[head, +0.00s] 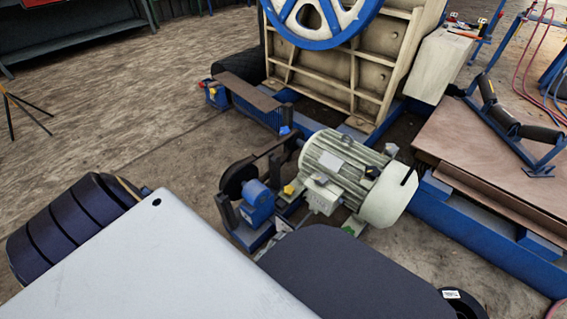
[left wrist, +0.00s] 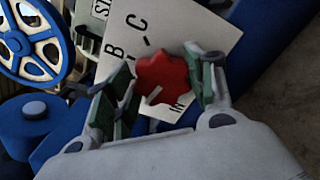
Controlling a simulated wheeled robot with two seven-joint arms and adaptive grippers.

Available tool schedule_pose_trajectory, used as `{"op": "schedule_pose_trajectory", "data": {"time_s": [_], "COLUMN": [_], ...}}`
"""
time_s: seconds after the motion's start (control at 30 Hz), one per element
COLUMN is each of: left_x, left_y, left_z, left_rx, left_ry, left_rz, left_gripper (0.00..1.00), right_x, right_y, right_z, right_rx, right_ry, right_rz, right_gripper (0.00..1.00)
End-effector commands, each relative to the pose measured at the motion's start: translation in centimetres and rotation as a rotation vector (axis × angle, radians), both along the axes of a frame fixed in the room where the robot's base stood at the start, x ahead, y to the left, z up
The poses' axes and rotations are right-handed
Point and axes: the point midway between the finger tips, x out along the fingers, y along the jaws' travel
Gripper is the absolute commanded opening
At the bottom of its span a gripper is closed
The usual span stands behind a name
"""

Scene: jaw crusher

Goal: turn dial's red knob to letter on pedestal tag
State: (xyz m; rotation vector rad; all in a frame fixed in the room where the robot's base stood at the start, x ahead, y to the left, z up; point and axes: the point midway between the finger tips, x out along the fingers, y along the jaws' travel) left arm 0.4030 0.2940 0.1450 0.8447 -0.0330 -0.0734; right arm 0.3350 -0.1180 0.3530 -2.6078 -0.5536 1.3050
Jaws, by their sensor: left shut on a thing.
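In the left wrist view, the red lobed knob (left wrist: 163,72) sits on a white dial plate (left wrist: 205,38) with dark letters. "B" and "C" can be read along the plate's left side, and other lettering is partly covered. A pale line shows on the knob's lower part, slanting to the lower left. My left gripper (left wrist: 163,80) is shut on the knob, with one green-padded finger on each side. The knob and dial cannot be made out in the head view. I cannot make out a pedestal tag with a clear letter. My right gripper is not in view.
In the head view, a pale motor (head: 345,175) stands mid-picture beside a small blue unit (head: 257,203). The cream crusher frame with a blue-rimmed wheel (head: 318,38) is behind. A roller stand (head: 515,125) is at right. Open floor (head: 110,130) lies at left.

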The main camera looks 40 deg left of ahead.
Motion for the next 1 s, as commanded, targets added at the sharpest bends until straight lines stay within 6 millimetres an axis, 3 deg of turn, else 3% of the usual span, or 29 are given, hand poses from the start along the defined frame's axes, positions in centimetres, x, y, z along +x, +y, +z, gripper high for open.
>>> {"op": "schedule_pose_trajectory", "data": {"time_s": [0.5, 0.53, 0.67, 1.0], "left_x": [-0.05, -0.05, -0.05, -0.02], "left_y": [-0.11, -0.12, -0.1, -0.04], "left_z": [-0.02, -0.03, -0.03, -0.03], "left_rx": [0.027, 0.027, 0.027, 0.027], "left_ry": [-0.002, -0.002, -0.002, -0.002], "left_rz": [-0.001, -0.001, -0.001, 0.0], "left_gripper": [0.3, 0.57, 0.73, 0.76], "right_x": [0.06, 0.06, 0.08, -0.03], "right_y": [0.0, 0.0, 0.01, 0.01], "right_z": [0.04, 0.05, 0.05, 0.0], "right_rx": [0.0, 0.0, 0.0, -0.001], "right_ry": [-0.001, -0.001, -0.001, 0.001], "right_rz": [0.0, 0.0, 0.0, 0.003], "right_gripper": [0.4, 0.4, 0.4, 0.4]}}
